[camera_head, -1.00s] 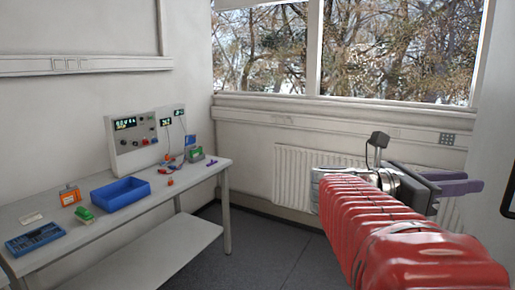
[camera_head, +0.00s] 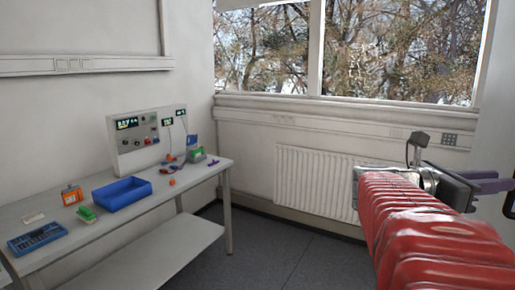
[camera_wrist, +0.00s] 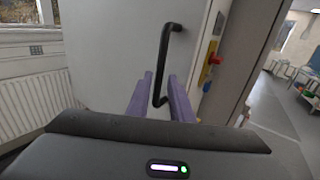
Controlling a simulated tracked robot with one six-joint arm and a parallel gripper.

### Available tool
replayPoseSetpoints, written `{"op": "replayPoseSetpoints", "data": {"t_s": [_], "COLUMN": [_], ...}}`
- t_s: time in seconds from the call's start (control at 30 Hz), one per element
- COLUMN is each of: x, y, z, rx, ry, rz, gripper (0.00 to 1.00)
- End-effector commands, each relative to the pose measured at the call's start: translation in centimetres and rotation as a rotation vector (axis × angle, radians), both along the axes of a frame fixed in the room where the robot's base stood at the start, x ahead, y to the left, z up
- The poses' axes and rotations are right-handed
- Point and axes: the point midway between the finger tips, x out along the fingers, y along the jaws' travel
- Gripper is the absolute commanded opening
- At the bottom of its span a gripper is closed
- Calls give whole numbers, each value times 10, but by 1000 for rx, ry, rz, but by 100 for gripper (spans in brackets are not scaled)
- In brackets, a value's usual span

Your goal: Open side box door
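The side box door (camera_wrist: 115,55) is a flat, pale panel filling the middle of the wrist view. It looks closed. A black bar handle (camera_wrist: 164,50) stands upright on it, slightly tilted. My gripper (camera_wrist: 159,80) is open, with one purple finger on each side of the handle's lower part in the picture. I cannot tell whether the fingers reach the bar or touch it. In the head view my gripper (camera_head: 496,181) points right, toward the pale door (camera_head: 496,120) at the right edge. Part of the black handle (camera_head: 509,206) shows there, cut off by the frame.
A red and yellow switch (camera_wrist: 210,60) sits on the frame right of the door. A radiator (camera_head: 312,180) is under the window. A table (camera_head: 130,225) with a blue bin (camera_head: 121,196) and instruments stands at left. Open floor (camera_head: 285,250) lies between.

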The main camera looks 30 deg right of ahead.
Motion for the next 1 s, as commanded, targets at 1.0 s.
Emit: {"op": "replayPoseSetpoints", "data": {"t_s": [1.0], "x": [-28], "y": [-59], "z": [0], "rx": [1], "ry": [0], "rz": [1], "gripper": [14]}}
